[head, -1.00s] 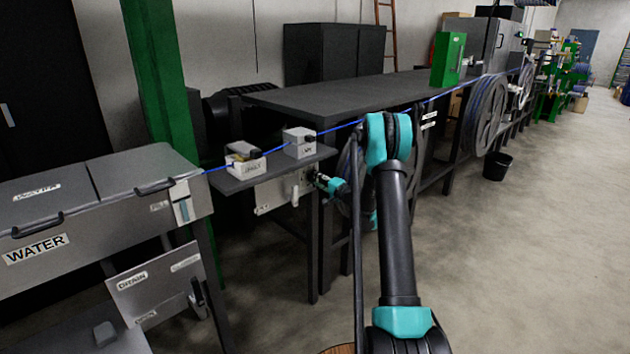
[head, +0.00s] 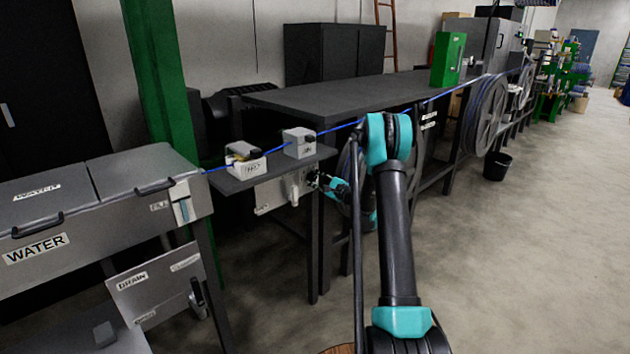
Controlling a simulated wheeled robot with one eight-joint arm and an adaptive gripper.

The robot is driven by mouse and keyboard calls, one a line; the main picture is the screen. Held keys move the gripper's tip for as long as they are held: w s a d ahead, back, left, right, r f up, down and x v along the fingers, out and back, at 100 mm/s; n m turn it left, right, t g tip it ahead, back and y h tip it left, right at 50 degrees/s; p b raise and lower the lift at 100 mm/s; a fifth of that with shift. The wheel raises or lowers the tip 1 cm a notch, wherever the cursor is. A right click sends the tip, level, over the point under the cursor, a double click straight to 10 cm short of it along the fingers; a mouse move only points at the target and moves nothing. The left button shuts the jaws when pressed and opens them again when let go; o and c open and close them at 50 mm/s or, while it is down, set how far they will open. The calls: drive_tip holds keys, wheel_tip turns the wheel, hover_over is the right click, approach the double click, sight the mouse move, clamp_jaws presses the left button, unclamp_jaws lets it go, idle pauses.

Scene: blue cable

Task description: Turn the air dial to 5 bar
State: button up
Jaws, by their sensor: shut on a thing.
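A pale panel (head: 266,198) hangs under the small grey shelf, with a light lever-like part (head: 294,194) near its right side. My gripper (head: 311,181) is at the panel's right edge, reaching in from the right. It is shut on a small part there, which I take to be the air dial. The dial itself is hidden by the fingers and too small to make out. I cannot read its scale or pointer.
The shelf (head: 238,183) above carries two small white boxes (head: 246,166) (head: 299,143) with the blue cable (head: 340,127) running past them. A grey water tank (head: 100,205) stands left. A dark table (head: 350,92) is behind.

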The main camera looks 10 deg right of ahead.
drive_tip(key=shift+m, duration=0.6)
drive_tip(key=o, duration=1.2)
drive_tip(key=shift+c, duration=0.2)
drive_tip(key=v, duration=1.2)
